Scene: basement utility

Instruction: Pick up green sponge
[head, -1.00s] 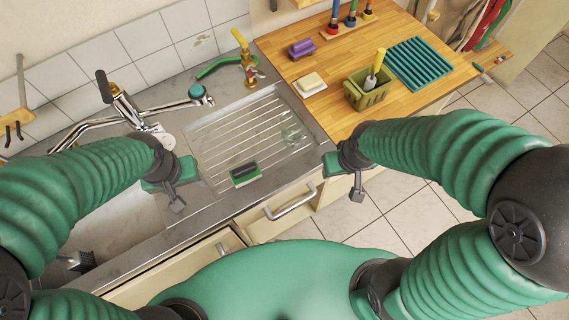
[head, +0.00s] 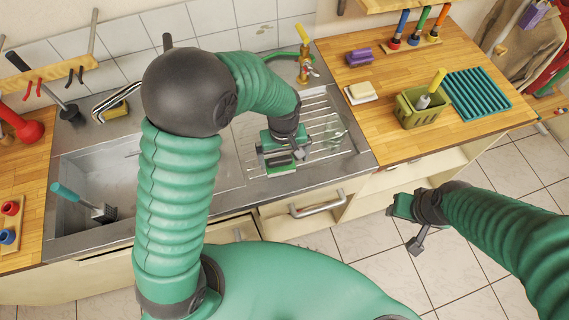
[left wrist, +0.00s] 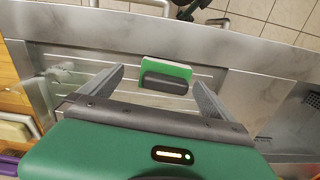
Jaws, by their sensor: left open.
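The green sponge (head: 281,168), with a dark grey layer along one side, lies on the ribbed metal drainboard (head: 318,113), near its front edge. My left gripper (head: 281,156) is over it, partly covering it in the head view. In the left wrist view the sponge (left wrist: 166,70) shows between the two spread fingers of my left gripper (left wrist: 157,78), with a gap on each side. The gripper is open and empty. My right gripper (head: 416,238) hangs over the floor in front of the cabinet, away from the sponge; its jaw state is unclear.
The sink basin (head: 100,160) holds a teal-handled brush (head: 85,202). On the right wooden counter are a soap dish (head: 361,93), an olive caddy (head: 420,107) and a teal mat (head: 478,94). A drawer handle (head: 317,205) protrudes in front.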

